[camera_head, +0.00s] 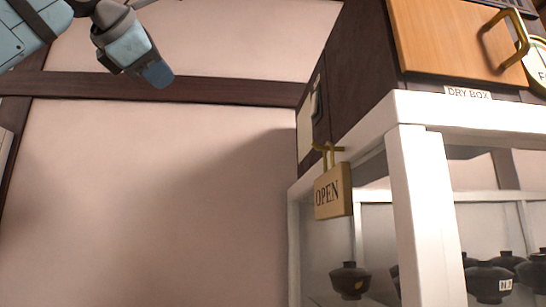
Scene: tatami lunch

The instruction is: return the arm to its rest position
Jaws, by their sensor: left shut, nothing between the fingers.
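My left arm (22,30) comes in from the upper left corner, light blue with dark joints. My left gripper (157,75) hangs at the upper left of the head view, pointing down and to the right, with its fingers together and nothing held. It is in front of the pale wall and a dark beam, apart from the cabinet. My right gripper is not in view.
At the right, a white shelf frame (427,220) carries a dark cabinet with a wooden door (450,38) and brass handle. An "OPEN" sign (332,192) hangs at its left corner. Lidded dark bowls (349,281) stand inside. The pale wall (150,200) area looks clear.

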